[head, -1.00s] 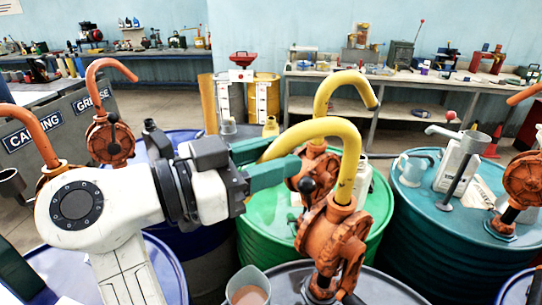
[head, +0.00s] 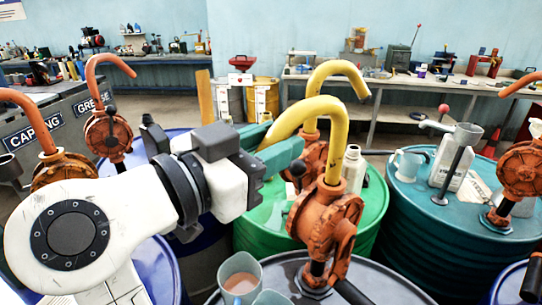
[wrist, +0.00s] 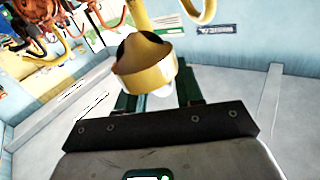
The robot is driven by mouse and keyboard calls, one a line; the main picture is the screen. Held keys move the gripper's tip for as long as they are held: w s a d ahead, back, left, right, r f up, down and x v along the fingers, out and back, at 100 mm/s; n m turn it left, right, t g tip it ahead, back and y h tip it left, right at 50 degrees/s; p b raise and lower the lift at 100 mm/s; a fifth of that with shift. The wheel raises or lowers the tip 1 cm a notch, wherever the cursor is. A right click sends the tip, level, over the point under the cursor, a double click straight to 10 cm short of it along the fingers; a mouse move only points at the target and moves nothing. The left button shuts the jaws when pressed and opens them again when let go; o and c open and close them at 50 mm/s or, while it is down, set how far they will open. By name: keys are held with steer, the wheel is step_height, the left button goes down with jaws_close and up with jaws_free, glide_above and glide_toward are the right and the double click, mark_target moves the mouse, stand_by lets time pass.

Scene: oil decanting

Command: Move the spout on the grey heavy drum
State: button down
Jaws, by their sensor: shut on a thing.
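The grey drum (head: 385,283) stands at the bottom centre of the head view, only its dark top showing. An orange pump (head: 324,222) stands on it, with a yellow curved spout (head: 331,112) arching up and to the left. My gripper (head: 280,150) comes in from the left, its green fingers shut on the spout near its outlet end. In the wrist view the yellow spout end (wrist: 148,88) lies between the green fingers and hides part of them. The outlet itself is mostly hidden in the head view.
A green drum (head: 368,225) with another yellow spout (head: 340,68) stands close behind. A teal drum (head: 408,218) is at the right. A jug of brownish liquid (head: 240,284) sits at the front left of the grey drum. Blue drums lie beneath my arm.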

steer(key=shift+s+d+n+t+y+b, duration=0.35)
steer(key=shift+s+d+n+t+y, duration=0.4)
steer(key=shift+y, duration=0.3)
steer(key=shift+s+d+n+t+y+b, duration=0.35)
steer(key=shift+s+d+n+t+y, duration=0.25)
steer(key=shift+n+y, duration=0.4)
steer(key=shift+w+d+y, duration=0.15)
steer(key=shift+y, duration=0.1)
steer(key=c, duration=0.8)
jaws_free()
steer(key=b+v, duration=0.1)
steer(key=v, duration=0.6)
steer(key=shift+s, duration=0.25)
